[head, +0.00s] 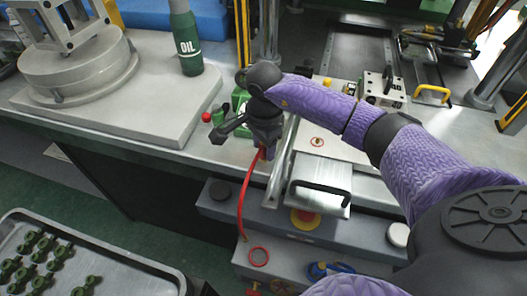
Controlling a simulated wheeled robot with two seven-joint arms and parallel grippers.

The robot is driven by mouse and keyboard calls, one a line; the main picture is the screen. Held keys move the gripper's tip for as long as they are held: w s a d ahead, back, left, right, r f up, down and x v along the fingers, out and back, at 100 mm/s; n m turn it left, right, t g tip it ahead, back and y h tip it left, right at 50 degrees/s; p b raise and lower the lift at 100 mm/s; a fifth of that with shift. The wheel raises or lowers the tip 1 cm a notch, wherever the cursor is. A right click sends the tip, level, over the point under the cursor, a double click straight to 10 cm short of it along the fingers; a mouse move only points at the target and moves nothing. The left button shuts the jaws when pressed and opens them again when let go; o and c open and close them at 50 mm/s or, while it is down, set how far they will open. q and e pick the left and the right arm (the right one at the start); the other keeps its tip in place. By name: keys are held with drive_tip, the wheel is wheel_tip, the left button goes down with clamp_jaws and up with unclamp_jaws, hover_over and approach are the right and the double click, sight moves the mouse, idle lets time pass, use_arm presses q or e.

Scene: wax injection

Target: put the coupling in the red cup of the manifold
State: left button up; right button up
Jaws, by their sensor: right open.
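I cannot tell whether the green part belongs to the manifold. I cannot clearly pick out the coupling or the red cup. My left gripper is not in view.
A green oil bottle (187,42) stands behind the gripper. A red hose (243,195) hangs down the bench front. A tray of green parts (85,240) is at lower left. A handled metal plate (318,184) and a red-yellow button (305,219) are below my forearm.

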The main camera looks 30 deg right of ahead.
clamp_jaws()
idle(0.3)
